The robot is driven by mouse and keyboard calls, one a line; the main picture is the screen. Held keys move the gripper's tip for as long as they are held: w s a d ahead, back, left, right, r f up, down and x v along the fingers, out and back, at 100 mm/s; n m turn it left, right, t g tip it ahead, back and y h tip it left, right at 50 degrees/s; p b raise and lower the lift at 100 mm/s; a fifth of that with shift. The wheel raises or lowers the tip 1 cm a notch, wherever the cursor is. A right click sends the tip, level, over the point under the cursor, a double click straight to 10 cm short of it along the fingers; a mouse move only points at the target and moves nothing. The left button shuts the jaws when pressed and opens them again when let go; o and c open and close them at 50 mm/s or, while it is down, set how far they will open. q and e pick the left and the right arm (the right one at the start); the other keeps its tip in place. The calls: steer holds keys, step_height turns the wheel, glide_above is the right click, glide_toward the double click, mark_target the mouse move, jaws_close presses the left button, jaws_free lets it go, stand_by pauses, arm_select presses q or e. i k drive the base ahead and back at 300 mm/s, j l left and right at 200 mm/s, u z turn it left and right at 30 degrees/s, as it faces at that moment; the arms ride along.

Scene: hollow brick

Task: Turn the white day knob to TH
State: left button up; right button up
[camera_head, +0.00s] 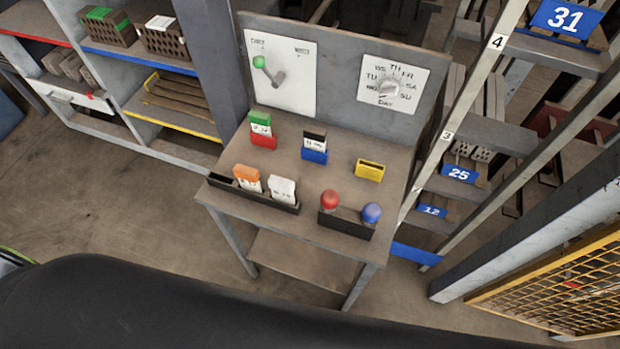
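The white day knob (389,88) sits in the middle of a white dial plate (420,82) on the upright grey back panel of a small table. Day letters ring the knob. TH stands at the top, with FR, SA and SU down the right and MO, TU and WE up the left. The word DAY is below the knob. The knob is too small for me to tell which letters it points at. Nothing touches it. Neither of my grippers is in view.
Left of the dial, a white plate (295,92) carries a green-tipped lever (262,64). The tabletop (330,185) holds coloured card holders, a black tray (280,201) and a box with red and blue knobs. Shelving stands left, a numbered rack right. Floor is clear at left.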

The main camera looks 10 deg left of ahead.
mark_target(389, 87)
steer(key=k+l, duration=0.15)
steer(key=l, duration=0.15)
steer(key=k+l+z, duration=0.1)
steer(key=l, duration=0.25)
steer(key=k+l, duration=0.15)
steer(key=l, duration=0.2)
steer(key=k+l+z, duration=0.15)
steer(key=l, duration=0.15)
